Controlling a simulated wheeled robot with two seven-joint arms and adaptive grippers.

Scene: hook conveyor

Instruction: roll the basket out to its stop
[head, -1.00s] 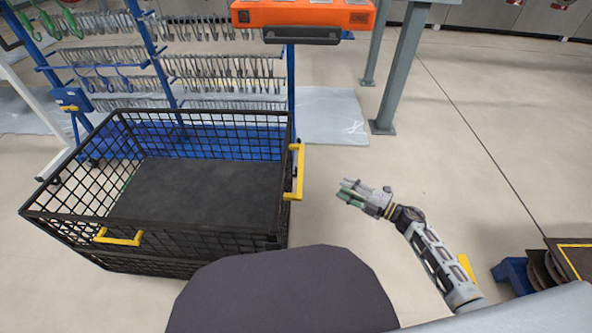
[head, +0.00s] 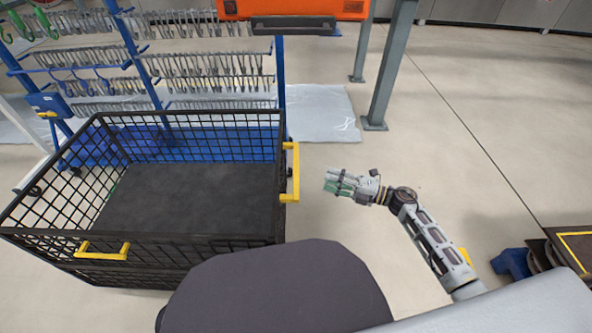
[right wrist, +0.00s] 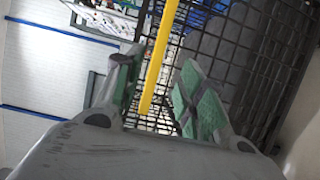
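The basket (head: 40,213) is a black wire-mesh crate with a dark floor, at the left of the head view. It has a yellow handle (head: 291,173) on its right side and another yellow handle (head: 103,254) on its near side. My right gripper (head: 329,181) is to the right of the right-side handle, with a gap between them. In the right wrist view its green-padded fingers (right wrist: 158,98) are apart, and the yellow handle bar (right wrist: 157,58) shows beyond and between them. It is not gripping the bar. My left gripper is not seen.
A blue rack (head: 130,40) with many metal hooks stands behind the basket. An orange unit (head: 295,9) hangs at the top, and a grey post (head: 388,70) stands right of it. Dark items with a blue part (head: 512,263) are at lower right. Floor between is clear.

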